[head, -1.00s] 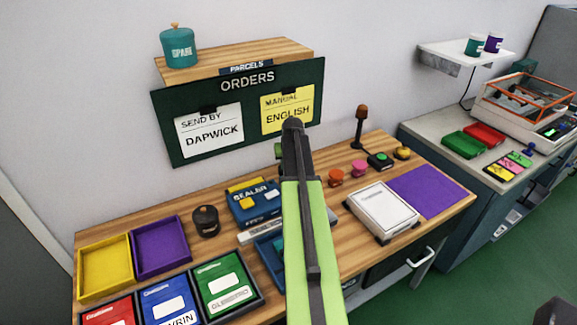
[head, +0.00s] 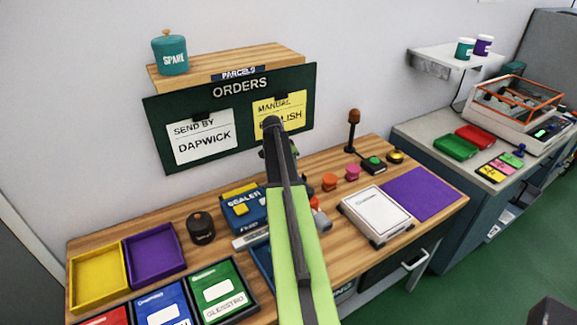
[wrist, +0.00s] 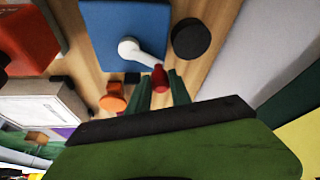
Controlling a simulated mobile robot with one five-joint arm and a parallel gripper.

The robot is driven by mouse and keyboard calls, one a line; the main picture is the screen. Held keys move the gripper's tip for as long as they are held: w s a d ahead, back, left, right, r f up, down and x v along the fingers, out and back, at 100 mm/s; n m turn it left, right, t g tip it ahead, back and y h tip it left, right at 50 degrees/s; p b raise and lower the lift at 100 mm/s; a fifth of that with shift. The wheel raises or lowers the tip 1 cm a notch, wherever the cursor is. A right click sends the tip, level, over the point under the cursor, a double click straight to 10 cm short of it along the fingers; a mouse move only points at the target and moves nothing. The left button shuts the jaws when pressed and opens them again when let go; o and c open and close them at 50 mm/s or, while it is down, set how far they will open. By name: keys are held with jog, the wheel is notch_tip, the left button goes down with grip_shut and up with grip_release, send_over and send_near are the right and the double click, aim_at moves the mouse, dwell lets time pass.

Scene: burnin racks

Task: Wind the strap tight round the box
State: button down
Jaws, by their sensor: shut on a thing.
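In the wrist view, my gripper (wrist: 161,84) has its two green fingers closed about a red knob (wrist: 159,73). The knob ends a white crank arm (wrist: 142,54) on the face of a blue block (wrist: 105,22). In the head view my arm covers the gripper and most of the crank; a bit of red and white (head: 317,205) shows just right of the arm. A white flat box (head: 376,212) lies in dark corner holders on the bench; a box like it is left in the wrist view (wrist: 38,108). I cannot make out a strap.
The bench holds a blue sealer (head: 240,207), a dark pot (head: 200,228), yellow (head: 98,278) and purple (head: 154,255) trays, and a purple mat (head: 420,192). Orange (head: 329,181) and pink (head: 352,172) knobs stand behind the box. An orders board (head: 230,120) hangs behind.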

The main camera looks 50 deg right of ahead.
jog(key=m, duration=0.2)
jog(key=s+d+m+g, duration=0.1)
jog(key=s+m+g, duration=0.1)
jog(key=m, duration=0.1)
jog(key=shift+d+m+y, duration=0.3)
jog(key=shift+s+d+m+g+y, duration=0.1)
jog(key=shift+s+m+g+y, duration=0.35)
jog(key=shift+m, duration=0.8)
jog(key=shift+s+m+g+y, duration=0.15)
jog(key=shift+s+m+g, duration=0.35)
jog(key=shift+m, duration=0.75)
jog(key=shift+s, duration=0.15)
jog(key=c, duration=1.2)
grip_release()
jog(key=p+v, duration=1.6)
jog(key=v, duration=0.1)
jog(key=shift+r, duration=0.25)
